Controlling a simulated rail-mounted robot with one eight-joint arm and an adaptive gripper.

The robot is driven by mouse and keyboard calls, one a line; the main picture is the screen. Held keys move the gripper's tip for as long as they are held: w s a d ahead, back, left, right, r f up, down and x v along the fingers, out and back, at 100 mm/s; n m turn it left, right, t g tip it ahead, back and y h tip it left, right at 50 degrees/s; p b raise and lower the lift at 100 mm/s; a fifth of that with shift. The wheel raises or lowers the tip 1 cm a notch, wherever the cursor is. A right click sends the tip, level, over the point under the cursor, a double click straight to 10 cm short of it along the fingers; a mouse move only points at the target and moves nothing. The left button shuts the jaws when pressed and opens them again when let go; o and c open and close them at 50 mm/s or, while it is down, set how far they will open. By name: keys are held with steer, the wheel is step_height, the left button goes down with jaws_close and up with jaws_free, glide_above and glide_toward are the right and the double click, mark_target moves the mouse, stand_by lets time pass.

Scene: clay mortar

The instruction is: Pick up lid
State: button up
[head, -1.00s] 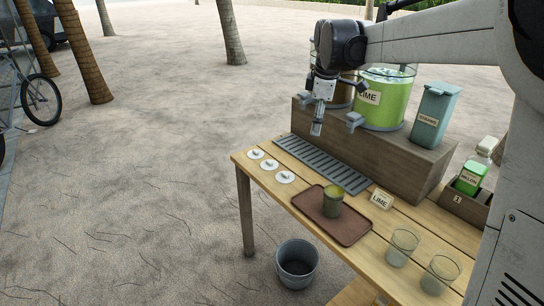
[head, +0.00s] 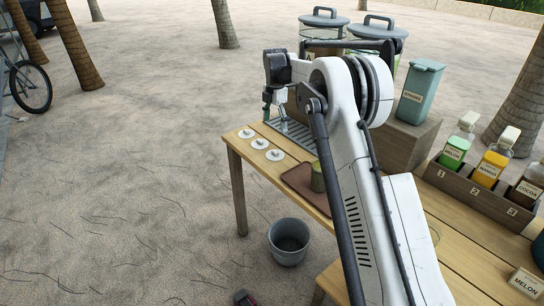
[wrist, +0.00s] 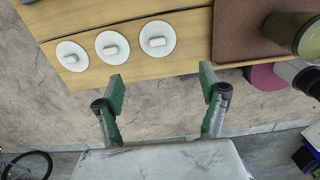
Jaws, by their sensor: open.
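Three white round lids with small knobs lie in a row near the left end of the wooden table: the far lid (head: 246,133), the middle lid (head: 260,144) and the near lid (head: 275,155). All three also show in the wrist view: one at left (wrist: 72,55), one in the middle (wrist: 112,46) and one at right (wrist: 157,39). My gripper (head: 275,112) is open and empty, above the table's left end. In the wrist view its green-sided fingers (wrist: 162,76) are spread wide below the lids in the picture, apart from them.
A brown tray (head: 297,177) with a greenish cup (head: 318,178) lies beside the lids. A grey drip grate (head: 298,137) is behind them. A bottle rack (head: 470,196) stands at right. A grey bucket (head: 289,242) is on the sand. My arm hides the table's middle.

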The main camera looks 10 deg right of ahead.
steer(key=b, duration=0.1)
glide_toward(275, 150)
steer(key=f, duration=0.5)
steer(key=shift+s+a+f, duration=0.1)
steer(key=shift+s, duration=0.15)
steer(key=shift+w+f+b, duration=0.15)
steer(key=shift+f+b, duration=0.05)
steer(key=shift+f, duration=1.05)
steer(key=shift+w+f+b, duration=0.1)
steer(key=shift+f+b, duration=0.05)
steer(key=shift+f, duration=1.1)
steer(key=c, duration=0.5)
